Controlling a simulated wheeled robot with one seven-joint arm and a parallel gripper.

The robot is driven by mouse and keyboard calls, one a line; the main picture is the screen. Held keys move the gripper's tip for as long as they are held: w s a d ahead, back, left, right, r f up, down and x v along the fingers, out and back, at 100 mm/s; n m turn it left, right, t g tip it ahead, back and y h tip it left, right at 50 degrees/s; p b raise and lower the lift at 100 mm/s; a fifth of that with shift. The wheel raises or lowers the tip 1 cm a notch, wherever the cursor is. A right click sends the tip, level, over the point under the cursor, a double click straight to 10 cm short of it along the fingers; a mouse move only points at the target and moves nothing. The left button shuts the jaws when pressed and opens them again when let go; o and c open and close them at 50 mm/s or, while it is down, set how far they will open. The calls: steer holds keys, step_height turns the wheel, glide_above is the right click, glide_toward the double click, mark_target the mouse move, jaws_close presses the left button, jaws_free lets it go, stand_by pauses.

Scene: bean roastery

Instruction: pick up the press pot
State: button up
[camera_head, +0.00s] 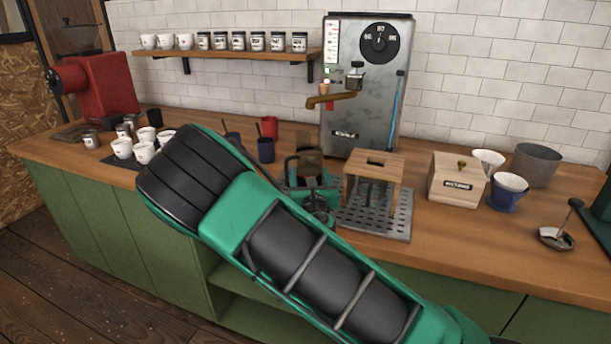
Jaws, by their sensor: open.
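My green and black arm crosses the front of the counter, and my gripper (306,168) is at its far end, over the counter in front of the espresso machine. The gripper is open. A brown, glassy-looking shape (309,159) shows just behind and between the gripper parts. It may be the press pot, but most of it is hidden and I cannot tell for sure. I cannot tell whether the gripper touches it. No other thing in view is clearly a press pot.
A wooden stand (374,164) on a perforated metal tray (402,224) is close right of my gripper. The espresso machine (362,110) stands behind. A wooden box (457,180), white dripper and grey pot (537,165) stand right.

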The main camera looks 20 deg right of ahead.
steer(key=shift+w+d, duration=0.15)
steer(key=shift+w, duration=0.45)
steer(key=c, duration=1.3)
steer(key=shift+c, duration=0.5)
steer(key=shift+r, duration=0.15)
